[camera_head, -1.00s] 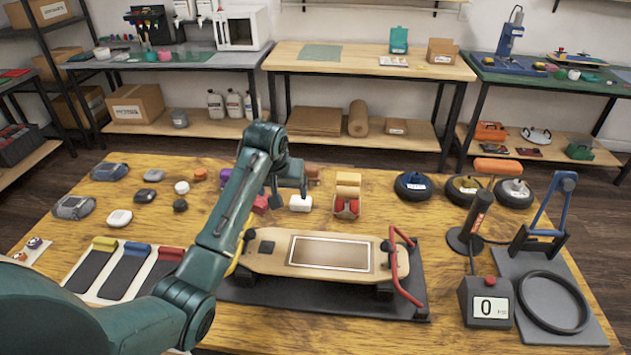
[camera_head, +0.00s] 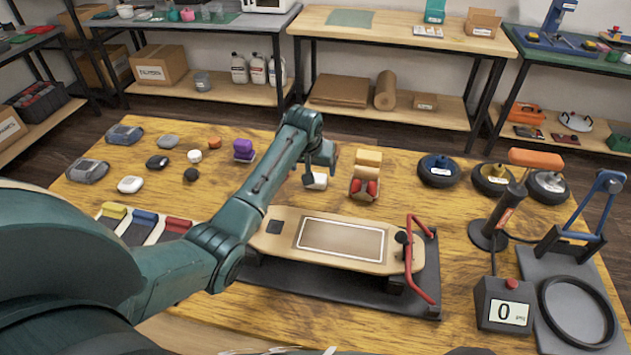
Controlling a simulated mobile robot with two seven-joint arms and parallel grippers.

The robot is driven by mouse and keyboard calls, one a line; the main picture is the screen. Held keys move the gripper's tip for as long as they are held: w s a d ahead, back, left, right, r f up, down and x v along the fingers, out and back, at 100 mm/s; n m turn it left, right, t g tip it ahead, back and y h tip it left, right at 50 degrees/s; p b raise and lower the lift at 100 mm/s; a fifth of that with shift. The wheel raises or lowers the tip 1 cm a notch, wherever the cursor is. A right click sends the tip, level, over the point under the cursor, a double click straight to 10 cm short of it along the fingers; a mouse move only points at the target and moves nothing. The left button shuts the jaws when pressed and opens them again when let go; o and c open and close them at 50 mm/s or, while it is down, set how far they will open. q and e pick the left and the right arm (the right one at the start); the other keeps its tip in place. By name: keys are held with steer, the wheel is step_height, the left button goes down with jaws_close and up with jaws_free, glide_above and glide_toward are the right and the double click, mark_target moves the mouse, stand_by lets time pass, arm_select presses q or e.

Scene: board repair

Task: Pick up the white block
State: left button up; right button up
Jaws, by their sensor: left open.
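The white block (camera_head: 317,182) lies on the wooden table, just behind the skateboard deck (camera_head: 290,222). My left gripper (camera_head: 320,177) reaches down right at the white block, with its dark fingers close around or just above it. The fingers hide part of the block, and I cannot tell whether they touch it. The left gripper is open. My right gripper is not in view.
Purple blocks (camera_head: 243,147) lie to the left. Wheels (camera_head: 438,170) and a pump with a gauge box (camera_head: 504,306) occupy the right side.

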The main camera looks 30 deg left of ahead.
mark_target(316, 177)
arm_select(q)
steer(key=x, duration=0.4)
steer(key=shift+w+d+f+b, duration=0.1)
steer(key=shift+d+f+b, duration=0.1)
steer(key=shift+f+b, duration=0.1)
steer(key=c, duration=1.1)
steer(key=shift+r, duration=0.1)
step_height(316, 177, up, 10)
steer(key=shift+p, duration=0.35)
steer(key=o, duration=0.4)
steer(key=shift+c, duration=1.3)
